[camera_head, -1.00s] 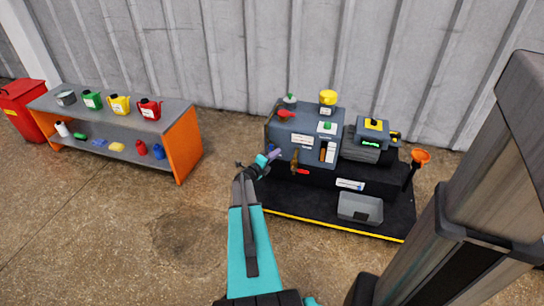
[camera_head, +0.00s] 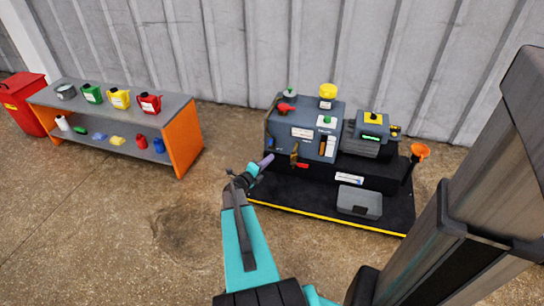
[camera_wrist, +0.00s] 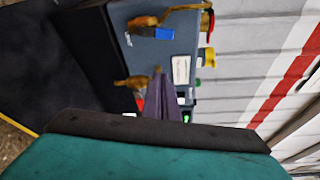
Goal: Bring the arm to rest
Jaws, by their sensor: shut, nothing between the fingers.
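My teal arm reaches up from the bottom middle of the head view. My gripper (camera_head: 268,159) is at its far end, with purple fingers shut and nothing between them. In the wrist view the shut purple fingers of my gripper (camera_wrist: 160,98) point toward the unit (camera_wrist: 160,60), with a brass fitting and a red handle close by. I cannot tell the exact gap between fingers and unit.
At left is an orange-sided shelf (camera_head: 182,142) with cans and bottles, beside a red bin (camera_head: 24,103). The floor between is clear.

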